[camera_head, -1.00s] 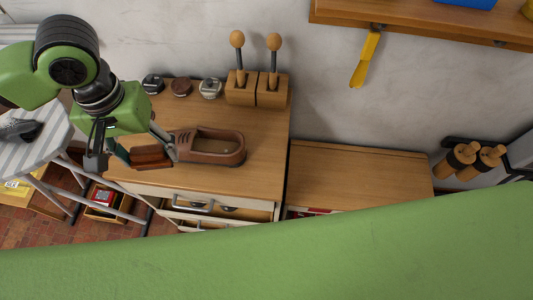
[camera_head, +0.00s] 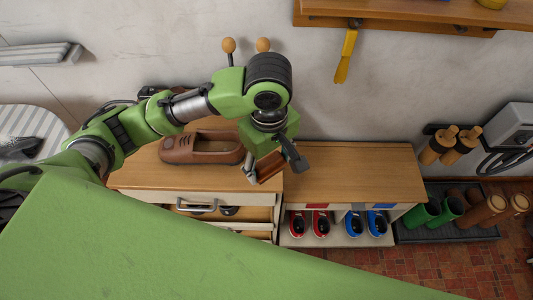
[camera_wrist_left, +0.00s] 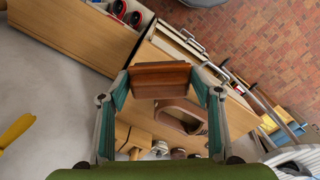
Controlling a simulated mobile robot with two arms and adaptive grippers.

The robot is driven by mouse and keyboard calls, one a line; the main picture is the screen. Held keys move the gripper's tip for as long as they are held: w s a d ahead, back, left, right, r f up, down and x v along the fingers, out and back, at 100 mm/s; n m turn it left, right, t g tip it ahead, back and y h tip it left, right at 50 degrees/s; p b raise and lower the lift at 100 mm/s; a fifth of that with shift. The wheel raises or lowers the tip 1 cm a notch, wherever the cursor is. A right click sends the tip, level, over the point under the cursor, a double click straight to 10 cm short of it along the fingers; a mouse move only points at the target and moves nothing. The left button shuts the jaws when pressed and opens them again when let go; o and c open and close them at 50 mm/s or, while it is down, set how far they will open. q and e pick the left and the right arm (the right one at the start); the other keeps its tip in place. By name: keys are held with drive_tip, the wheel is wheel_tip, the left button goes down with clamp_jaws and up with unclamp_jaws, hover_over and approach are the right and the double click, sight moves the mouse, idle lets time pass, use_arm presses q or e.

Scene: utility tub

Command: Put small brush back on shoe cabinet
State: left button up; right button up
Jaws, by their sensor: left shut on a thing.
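My left gripper (camera_head: 268,178) is shut on a small brown wooden brush (camera_head: 270,166). The brush shows between both fingers in the left wrist view (camera_wrist_left: 160,78). It is held near the right edge of the wooden drawer cabinet (camera_head: 150,177), beside the lower cabinet (camera_head: 350,172) with shoes in its open front. I take this lower one as the shoe cabinet; its top is bare. The gripper hides part of the edge between the two cabinets, and the height of the brush above them is unclear. My right gripper is not in view.
A brown shoe (camera_head: 202,148) lies on the drawer cabinet, partly behind my left arm. Wooden holders behind it are mostly hidden. A yellow shoehorn (camera_head: 346,55) hangs from a wall shelf (camera_head: 400,14). A boot tray (camera_head: 455,232) stands at right.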

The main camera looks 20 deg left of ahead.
use_arm(q)
drive_tip(key=shift+d+f+n, duration=0.3)
drive_tip(key=shift+d+n, duration=0.05)
drive_tip(key=shift+n, duration=0.15)
drive_tip(key=shift+w+f, duration=0.2)
drive_tip(key=shift+f, duration=0.05)
drive_tip(key=w+a+f, duration=0.1)
drive_tip(key=w+f, duration=0.1)
drive_tip(key=w, duration=0.1)
drive_tip(key=w+a+f, duration=0.2)
drive_tip(key=w+f, duration=0.1)
drive_tip(key=w, duration=0.1)
drive_tip(key=w+a+f, duration=0.2)
drive_tip(key=w+f, duration=0.1)
drive_tip(key=w, duration=0.1)
drive_tip(key=shift+w+a+f, duration=0.1)
drive_tip(key=shift+a+f, duration=0.05)
drive_tip(key=shift+a, duration=0.05)
drive_tip(key=shift+w+a+f, duration=0.15)
drive_tip(key=shift+w+f, duration=0.25)
drive_tip(key=shift+f, duration=0.1)
wheel_tip(320, 180, down, 3)
drive_tip(key=shift+w+f, duration=0.1)
drive_tip(key=shift+f, duration=0.05)
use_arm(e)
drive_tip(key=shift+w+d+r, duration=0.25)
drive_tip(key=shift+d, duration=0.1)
